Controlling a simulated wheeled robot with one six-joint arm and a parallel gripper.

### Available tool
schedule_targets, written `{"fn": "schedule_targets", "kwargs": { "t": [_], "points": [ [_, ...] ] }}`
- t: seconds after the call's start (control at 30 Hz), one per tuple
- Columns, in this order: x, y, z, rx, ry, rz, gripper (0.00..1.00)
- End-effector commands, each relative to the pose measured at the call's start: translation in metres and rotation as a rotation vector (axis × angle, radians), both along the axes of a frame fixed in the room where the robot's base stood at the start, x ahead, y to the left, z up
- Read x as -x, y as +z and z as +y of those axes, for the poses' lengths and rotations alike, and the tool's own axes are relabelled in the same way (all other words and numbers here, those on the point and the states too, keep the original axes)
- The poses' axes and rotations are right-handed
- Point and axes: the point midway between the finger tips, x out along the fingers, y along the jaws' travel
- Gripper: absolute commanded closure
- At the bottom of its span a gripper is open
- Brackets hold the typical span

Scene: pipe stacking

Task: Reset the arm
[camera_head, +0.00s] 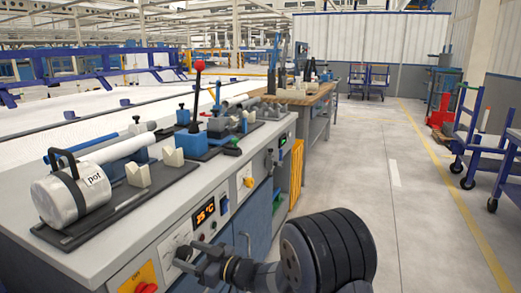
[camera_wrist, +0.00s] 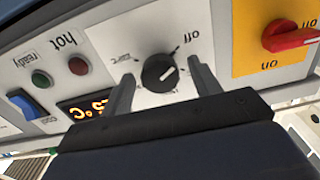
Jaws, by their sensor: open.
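My gripper (camera_head: 190,260) is at the front panel of the grey workbench (camera_head: 130,225), at the lower middle of the head view. In the wrist view my gripper (camera_wrist: 163,82) is open. Its two fingers stand on either side of a black round knob (camera_wrist: 159,72) with a white mark, on a white plate lettered "off". A gap shows between the knob and each finger. My arm (camera_head: 325,255) reaches in from the bottom of the head view.
Beside the knob are an orange display (camera_wrist: 85,108), a red switch on a yellow plate (camera_wrist: 285,38) and a blue switch (camera_wrist: 26,104). A white cylinder marked "pot" (camera_head: 62,203) and pipes lie on the bench. The aisle floor (camera_head: 410,220) at right is clear.

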Motion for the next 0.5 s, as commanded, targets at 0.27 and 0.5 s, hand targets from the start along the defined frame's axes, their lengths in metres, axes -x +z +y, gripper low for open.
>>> {"fn": "schedule_targets", "kwargs": {
  "t": [0.27, 0.5],
  "points": [
    [0.0002, 0.0019, 0.0000, -0.098, 0.000, 0.243, 0.41],
    [0.0001, 0.0010, -0.0001, -0.161, 0.000, 0.392, 0.41]
  ]
}}
